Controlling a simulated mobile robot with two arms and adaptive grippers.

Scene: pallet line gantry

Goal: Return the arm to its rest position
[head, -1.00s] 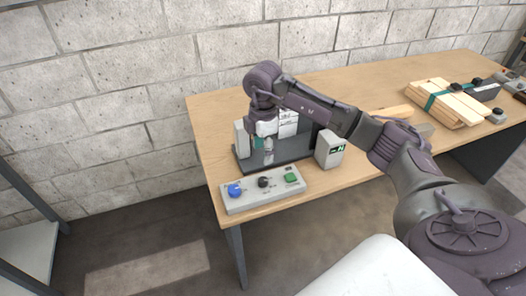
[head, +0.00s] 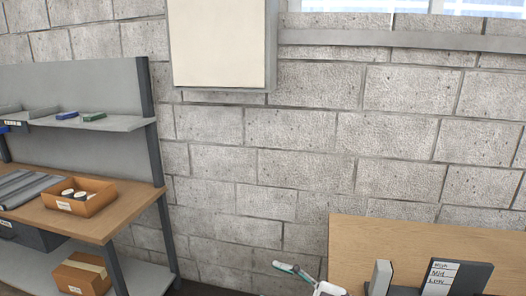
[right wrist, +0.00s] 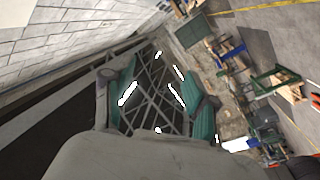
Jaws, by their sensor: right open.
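My right gripper (right wrist: 160,85) is open in the right wrist view, with its two teal-padded fingers apart and nothing between them. Beyond the fingers are roof trusses and bright lamps, so it points upward. In the head view a small part of what looks like the same gripper (head: 299,273) shows at the bottom edge, against the block wall and left of the wooden table (head: 390,238). The rest of that arm is cut off below the frame. My left gripper is in neither view.
On the table at the bottom right stand a dark panel with a High, Mid, Low label (head: 472,279) and a light grey block (head: 381,278). A workbench (head: 120,212) at left holds an orange bin (head: 99,203). A cabinet (head: 220,45) hangs on the wall.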

